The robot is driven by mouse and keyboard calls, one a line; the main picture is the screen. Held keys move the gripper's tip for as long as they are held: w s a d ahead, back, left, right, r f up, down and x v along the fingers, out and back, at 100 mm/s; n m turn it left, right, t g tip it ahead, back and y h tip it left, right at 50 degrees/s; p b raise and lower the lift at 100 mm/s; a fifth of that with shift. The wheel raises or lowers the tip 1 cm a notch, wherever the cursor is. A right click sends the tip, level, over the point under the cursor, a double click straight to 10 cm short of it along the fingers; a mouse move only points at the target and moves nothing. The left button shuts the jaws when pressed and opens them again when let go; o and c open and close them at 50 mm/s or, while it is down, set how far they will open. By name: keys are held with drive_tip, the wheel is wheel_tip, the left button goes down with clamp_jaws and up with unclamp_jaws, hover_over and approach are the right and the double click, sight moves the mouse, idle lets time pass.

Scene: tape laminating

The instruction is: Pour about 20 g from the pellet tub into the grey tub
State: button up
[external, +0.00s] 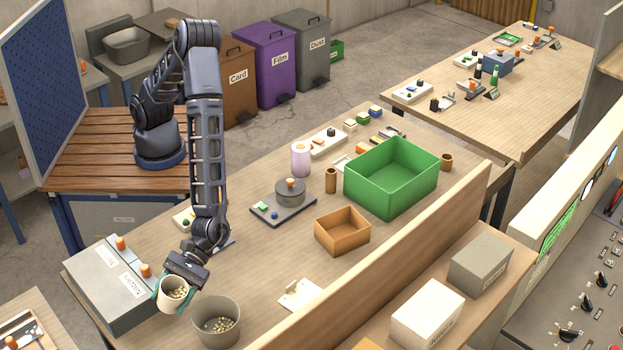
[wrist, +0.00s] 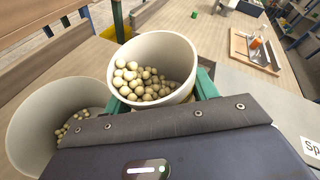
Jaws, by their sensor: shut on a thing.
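The pellet tub (external: 173,294) is a small white tub with pale round pellets in it. My gripper (external: 172,281) is shut on it, with green fingers on its sides, and holds it tilted up and left of the grey tub. In the wrist view the pellet tub (wrist: 176,47) shows many pellets gathered low inside, between the fingers of my gripper (wrist: 162,75). The grey tub (external: 217,323) stands upright on the bench and has some pellets on its floor. It also shows in the wrist view (wrist: 32,120), partly hidden by my gripper's body.
A grey box unit with orange knobs (external: 110,290) stands close left of the held tub. A brown box (external: 342,232) and a green crate (external: 392,178) stand further right. A white card (external: 300,294) lies right of the grey tub. A wooden ledge (external: 400,255) bounds the bench.

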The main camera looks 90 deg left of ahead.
sight(168, 292)
drive_tip(key=shift+s+a+f+m+t, duration=0.1)
drive_tip(key=shift+s+f+m+t, duration=0.25)
drive_tip(key=shift+f, duration=0.3)
drive_tip(key=shift+s+a+f+m+t, duration=0.1)
drive_tip(key=shift+s+f+m+t, duration=0.15)
drive_tip(key=shift+s+f+m, duration=0.3)
drive_tip(key=shift+s+f+m+t, duration=0.35)
drive_tip(key=shift+m+t, duration=0.15)
drive_tip(key=shift+m, duration=0.1)
